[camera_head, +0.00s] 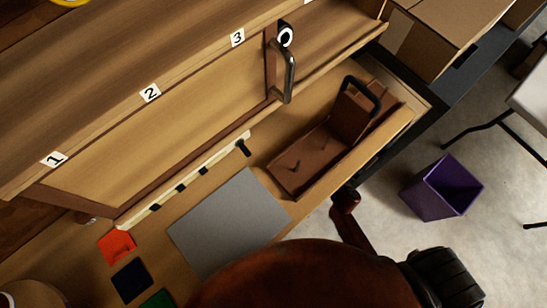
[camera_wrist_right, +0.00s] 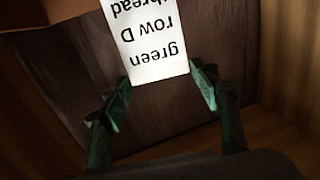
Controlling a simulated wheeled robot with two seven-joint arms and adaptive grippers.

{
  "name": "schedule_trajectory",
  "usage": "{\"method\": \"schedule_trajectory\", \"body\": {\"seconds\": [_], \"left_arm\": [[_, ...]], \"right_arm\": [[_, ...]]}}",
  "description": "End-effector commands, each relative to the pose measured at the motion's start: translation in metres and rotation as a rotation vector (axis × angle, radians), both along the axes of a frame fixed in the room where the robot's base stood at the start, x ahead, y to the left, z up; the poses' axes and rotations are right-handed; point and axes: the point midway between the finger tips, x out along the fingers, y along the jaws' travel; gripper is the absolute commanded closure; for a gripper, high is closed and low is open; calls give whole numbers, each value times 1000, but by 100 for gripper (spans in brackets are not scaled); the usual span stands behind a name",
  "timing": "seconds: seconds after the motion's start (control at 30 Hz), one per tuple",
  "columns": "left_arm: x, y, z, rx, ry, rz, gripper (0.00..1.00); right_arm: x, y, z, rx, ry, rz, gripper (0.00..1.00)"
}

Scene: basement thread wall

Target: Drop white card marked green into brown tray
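In the right wrist view a white card (camera_wrist_right: 158,45) with the upside-down print "green", "row D" and "thread" is between the fingertips of my right gripper (camera_wrist_right: 161,84). Both fingertips meet the card's side edges, and it extends past them out of the top of the view. A dark brown surface lies behind the card. Neither gripper can be made out in the head view, and my left gripper is not visible.
A grey mat (camera_head: 228,222) lies beside the tray. Red (camera_head: 117,246), dark blue (camera_head: 132,281) and green (camera_head: 158,300) squares lie at the lower left. A cabinet door handle (camera_head: 289,75) projects above the drawer. A purple bin (camera_head: 441,188) stands on the floor.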

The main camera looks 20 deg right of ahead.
Motion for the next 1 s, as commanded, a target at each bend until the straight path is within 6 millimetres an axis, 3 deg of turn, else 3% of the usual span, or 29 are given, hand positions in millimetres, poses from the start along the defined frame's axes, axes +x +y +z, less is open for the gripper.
{"method": "schedule_trajectory", "body": {"seconds": [0.2,0.57,1.0], "left_arm": [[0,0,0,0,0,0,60],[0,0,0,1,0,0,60],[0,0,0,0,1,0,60]], "right_arm": [[0,0,0,0,0,0,27],[-4,-3,-1,-1,2,0,27],[-71,-50,-3,-1,4,0,27]]}}
